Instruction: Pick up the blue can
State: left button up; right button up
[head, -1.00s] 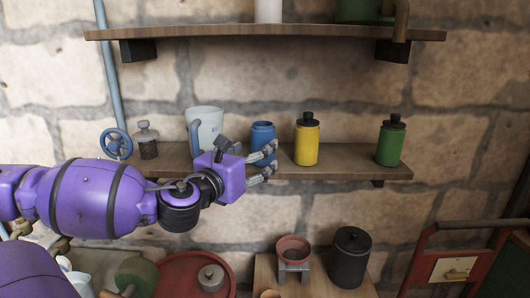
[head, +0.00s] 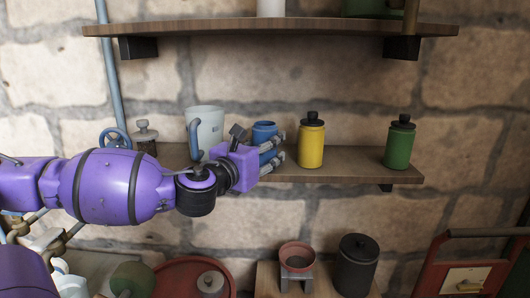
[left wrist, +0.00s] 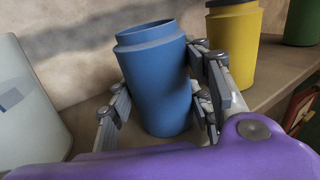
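The blue can (head: 264,132), lidless with a narrower neck, stands on the lower shelf (head: 340,175) between a pale mug and a yellow bottle. My left gripper (head: 273,150) is in front of it in the head view and hides much of its body. In the left wrist view, the blue can (left wrist: 158,85) is between the two fingers of my left gripper (left wrist: 160,95), one on each side. The fingers look spread around it and very close to its sides; firm contact is not clear. My right gripper is not in view.
The pale mug (head: 207,123) is close on the left and the yellow bottle (head: 311,142) close on the right. A green bottle (head: 399,143) stands farther right. An upper shelf (head: 250,30) is overhead. A red bowl (head: 297,257) and black canister (head: 356,263) are below.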

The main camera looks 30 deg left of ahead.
aim_at(260, 136)
pick_arm(q)
jog(key=c, duration=0.5)
jog(key=shift+r, duration=0.15)
jog(key=shift+r+p, duration=0.3)
jog(key=shift+r, duration=1.3)
jog(key=s+d+r+p, duration=0.4)
jog(key=s+d+r, duration=0.3)
jog(key=s+r, duration=0.2)
jog(key=shift+s+d+r, duration=0.3)
jog(key=shift+s+d, duration=0.05)
jog(key=shift+s, duration=0.5)
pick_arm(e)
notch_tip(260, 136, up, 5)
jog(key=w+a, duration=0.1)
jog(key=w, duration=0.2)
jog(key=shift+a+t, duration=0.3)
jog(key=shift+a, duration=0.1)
pick_arm(q)
jog(key=shift+s+d+p, duration=0.1)
jog(key=shift+d+p, duration=0.05)
jog(key=shift+p, duration=0.2)
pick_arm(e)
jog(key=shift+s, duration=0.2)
pick_arm(q)
jog(key=shift+s+d, duration=0.15)
jog(key=shift+d, duration=0.1)
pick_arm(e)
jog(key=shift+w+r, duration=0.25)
